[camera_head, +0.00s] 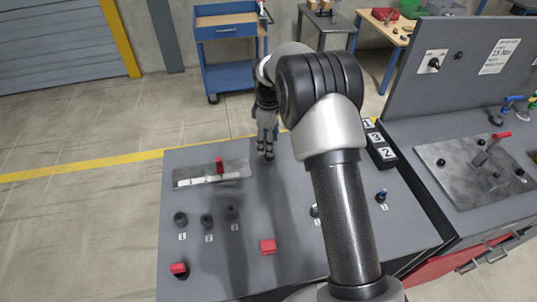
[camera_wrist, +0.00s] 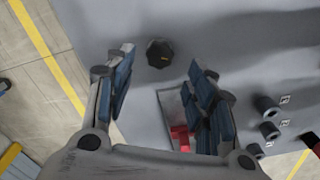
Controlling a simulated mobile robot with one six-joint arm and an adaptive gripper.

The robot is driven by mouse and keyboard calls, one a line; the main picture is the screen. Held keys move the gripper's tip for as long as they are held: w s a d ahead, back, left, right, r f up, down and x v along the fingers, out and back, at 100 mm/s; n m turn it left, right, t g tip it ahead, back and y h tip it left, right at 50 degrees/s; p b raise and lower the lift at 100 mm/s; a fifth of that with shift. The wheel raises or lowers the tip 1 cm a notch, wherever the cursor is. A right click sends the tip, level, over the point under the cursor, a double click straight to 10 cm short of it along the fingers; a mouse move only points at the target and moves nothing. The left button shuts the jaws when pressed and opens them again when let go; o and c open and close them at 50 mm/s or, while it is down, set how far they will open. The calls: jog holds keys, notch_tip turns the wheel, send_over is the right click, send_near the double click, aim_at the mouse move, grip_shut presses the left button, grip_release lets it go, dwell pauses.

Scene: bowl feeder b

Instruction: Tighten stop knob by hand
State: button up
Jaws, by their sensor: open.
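The gap from fingertips to knob is hard to judge, and I see no contact. In the head view my gripper (camera_head: 266,155) points down over the far edge of the panel.
A metal slot plate (camera_head: 239,170) with a red handle (camera_head: 219,165) is left of my gripper. Black number blocks (camera_head: 380,151) lie right of my arm.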

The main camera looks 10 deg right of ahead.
notch_tip(320, 180, down, 5)
jog(key=shift+f+b, duration=0.15)
jog(key=shift+b, duration=0.35)
jog(key=shift+c, duration=0.5)
jog(key=c, duration=1)
